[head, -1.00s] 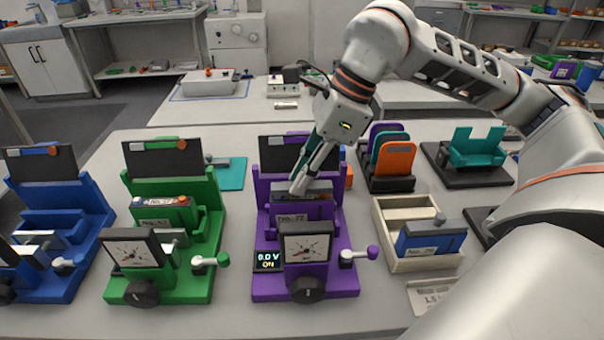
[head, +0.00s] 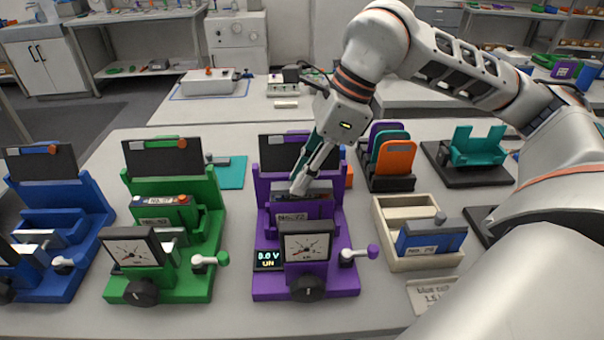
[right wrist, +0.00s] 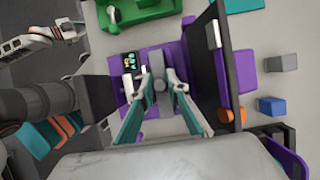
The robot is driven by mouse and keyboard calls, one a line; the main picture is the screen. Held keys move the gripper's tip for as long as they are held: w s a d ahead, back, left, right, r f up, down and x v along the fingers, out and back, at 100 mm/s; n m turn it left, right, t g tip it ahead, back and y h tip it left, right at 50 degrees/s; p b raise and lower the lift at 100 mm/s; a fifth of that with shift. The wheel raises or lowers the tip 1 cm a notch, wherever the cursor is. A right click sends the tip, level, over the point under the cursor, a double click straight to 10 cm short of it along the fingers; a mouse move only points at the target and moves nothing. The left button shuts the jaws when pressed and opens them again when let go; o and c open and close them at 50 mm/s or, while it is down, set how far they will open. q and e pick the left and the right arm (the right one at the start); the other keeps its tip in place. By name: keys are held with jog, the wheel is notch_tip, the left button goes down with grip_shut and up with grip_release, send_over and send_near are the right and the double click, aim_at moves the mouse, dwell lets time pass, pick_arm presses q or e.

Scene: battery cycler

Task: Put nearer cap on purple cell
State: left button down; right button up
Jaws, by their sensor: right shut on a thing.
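The purple station (head: 262,232) stands at mid-table with a black back panel, a dial and a small lit display (head: 268,259). My right gripper (head: 299,188) points down at its slot. In the right wrist view its fingers (right wrist: 160,82) are closed around a grey piece with a round knob (right wrist: 160,86). It sits at the slot; I cannot tell whether it is a cap or fully seated. The fingers hide part of it. A blue block with a grey knob (head: 430,240) sits in the nearer part of the cream tray (head: 383,237).
Green (head: 205,232) and blue (head: 78,218) stations stand to the left. A dark rack with orange and teal plates (head: 396,160) and a teal holder (head: 478,150) are at the back right. The tray's far compartment is empty. My right arm covers the right side.

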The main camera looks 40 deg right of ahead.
jog(key=shift+f+b, duration=0.3)
jog(key=shift+f, duration=0.2)
dwell(0.7)
jog(key=o, duration=0.9)
jog(key=shift+o, duration=0.4)
jog(key=o, duration=0.4)
jog(key=shift+r, duration=0.15)
